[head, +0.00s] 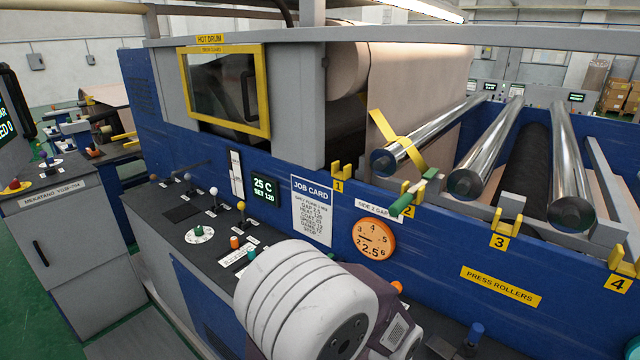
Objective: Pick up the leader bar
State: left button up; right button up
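No part in the head view is labelled as the leader bar. A yellow, strap-like strip (397,140) lies aslant across the near part of the left shiny roller (425,138), in front of the beige web (425,75); I cannot tell whether it is the leader bar. A short green-ended piece (401,205) sits by the yellow bracket marked 2. Neither of my grippers is in view. A white ribbed part, seemingly of my own arm, fills the bottom middle and hides some of the control panel.
Numbered yellow brackets, such as bracket 1 (341,172) and bracket 3 (502,223), line the blue machine side. Two more shiny rollers (487,150) (568,165) and a dark roller lie behind. A grey top rail (400,34) crosses above. Levers stand on the control panel (165,215) at left.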

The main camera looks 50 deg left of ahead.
aim_at(395, 209)
jog(key=u, duration=1)
